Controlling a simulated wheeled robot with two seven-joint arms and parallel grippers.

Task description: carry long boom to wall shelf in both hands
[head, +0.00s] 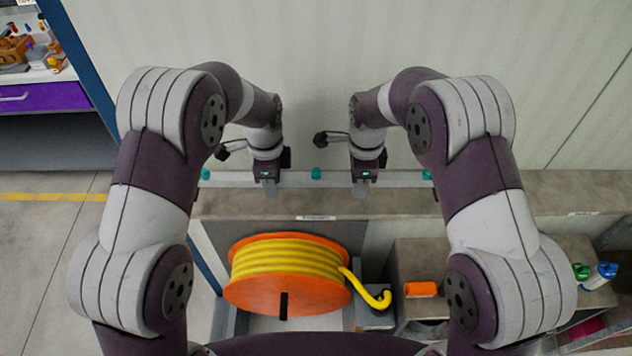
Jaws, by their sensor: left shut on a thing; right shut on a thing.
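The long boom is a pale grey bar (317,180) with teal fittings along it, lying level across the view in front of the wall. My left gripper (270,184) is shut on the boom left of its middle teal fitting. My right gripper (361,184) is shut on it right of that fitting. The wall shelf (317,204) is a grey-brown ledge along the wall, and the boom appears over its top. I cannot tell whether the boom touches the shelf. The boom's right end is close to my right arm.
Below the shelf are an orange reel (285,304) wound with yellow hose and a brown box (420,262) with an orange item. Bottles (599,273) stand at the far right. A purple-drawer bench (45,97) is at upper left. The shelf's right part looks clear.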

